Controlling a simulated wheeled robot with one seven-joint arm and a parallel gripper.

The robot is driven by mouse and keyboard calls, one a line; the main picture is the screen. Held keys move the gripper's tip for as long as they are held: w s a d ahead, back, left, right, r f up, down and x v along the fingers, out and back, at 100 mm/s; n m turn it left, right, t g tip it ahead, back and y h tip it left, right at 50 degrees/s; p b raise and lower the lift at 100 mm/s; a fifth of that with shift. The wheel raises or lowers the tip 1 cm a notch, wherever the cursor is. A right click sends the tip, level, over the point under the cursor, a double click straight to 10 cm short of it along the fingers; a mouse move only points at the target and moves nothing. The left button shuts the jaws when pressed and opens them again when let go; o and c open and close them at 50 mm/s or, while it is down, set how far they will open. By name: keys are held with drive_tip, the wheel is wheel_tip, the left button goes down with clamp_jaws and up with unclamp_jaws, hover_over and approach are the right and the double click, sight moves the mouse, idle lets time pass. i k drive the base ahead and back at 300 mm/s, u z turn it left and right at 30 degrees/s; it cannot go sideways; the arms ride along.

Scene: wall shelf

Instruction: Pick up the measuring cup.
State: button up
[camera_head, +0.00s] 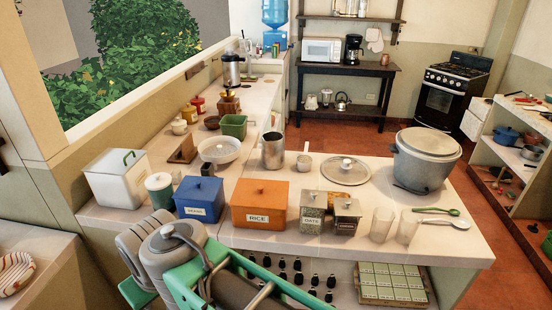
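A small pale cup with an upright handle (304,163) stands on the counter, between the metal pitcher and the round lid. It looks most like the measuring cup, but it is too small for me to be certain. The taller metal pitcher (272,151) stands just left of it. My arm's green and grey links fill the bottom left of the view, in front of the counter. My gripper's fingers do not show, so I cannot tell their opening or place.
Boxes line the counter's near edge: blue (200,198), orange rice box (259,204), small labelled tins (313,212). A pot lid (346,170), large pot (426,160), clear glasses (382,225) and spoons (441,222) lie to the right. Bare counter (300,240) shows along the front.

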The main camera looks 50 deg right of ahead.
sight(305, 162)
drive_tip(key=z, duration=0.35)
drive_tip(key=i, duration=0.75)
drive_tip(key=z, duration=0.9)
drive_tip(key=i, duration=0.25)
drive_tip(key=z, duration=0.25)
